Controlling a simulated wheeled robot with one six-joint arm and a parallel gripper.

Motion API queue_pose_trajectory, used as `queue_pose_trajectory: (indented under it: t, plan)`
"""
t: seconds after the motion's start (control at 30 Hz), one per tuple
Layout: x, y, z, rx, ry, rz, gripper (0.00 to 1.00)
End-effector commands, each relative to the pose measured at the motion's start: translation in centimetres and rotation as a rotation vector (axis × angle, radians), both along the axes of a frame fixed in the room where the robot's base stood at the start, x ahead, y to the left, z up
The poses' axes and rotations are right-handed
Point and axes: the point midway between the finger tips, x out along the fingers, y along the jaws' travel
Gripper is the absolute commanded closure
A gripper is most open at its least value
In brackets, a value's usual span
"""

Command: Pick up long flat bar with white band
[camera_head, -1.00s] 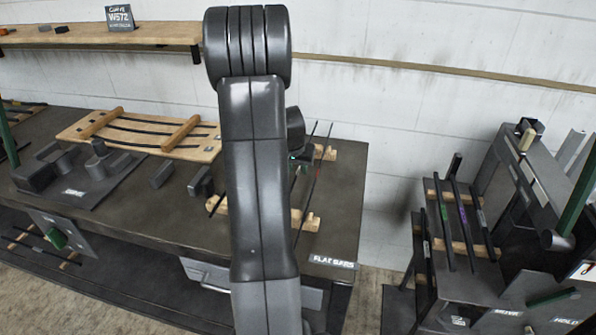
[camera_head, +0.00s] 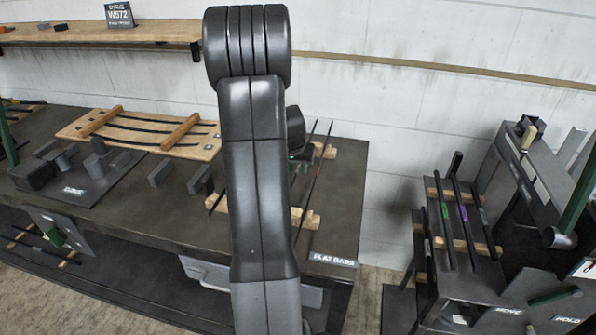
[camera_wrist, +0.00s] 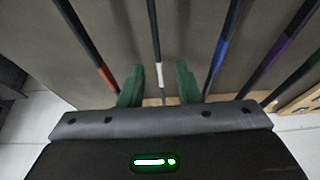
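The long flat bar with the white band (camera_wrist: 158,75) shows in the wrist view, a dark thin bar running away from me. My gripper (camera_wrist: 159,70) is open, its two green fingers on either side of this bar near the white band. A gap shows between the bar and each finger. I cannot tell how far above or beside the bar the fingertips are. In the head view my arm hides this bar and most of my gripper.
In the wrist view, a red-banded bar (camera_wrist: 100,69) lies left, and blue-banded (camera_wrist: 218,56) and purple-banded (camera_wrist: 281,49) bars right. Bars lie across wooden rests (camera_head: 303,218) by the FLAT BARS sign (camera_head: 334,260). A rack with several bars (camera_head: 464,215) stands right, beyond a gap.

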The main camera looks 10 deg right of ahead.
Motion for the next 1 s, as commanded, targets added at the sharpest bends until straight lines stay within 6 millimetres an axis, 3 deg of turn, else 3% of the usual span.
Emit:
queue_pose_trajectory:
  t: [0.23,0.37,0.4,1.0]
  plan:
    - [0.00,0.00,0.01,0.000,0.000,0.000,0.72]
    - [0.00,0.00,0.01,0.000,0.000,0.000,0.97]
    - [0.00,0.00,0.01,0.000,0.000,0.000,1.00]
    - [0.04,-0.01,0.79,0.000,-0.001,0.000,1.00]
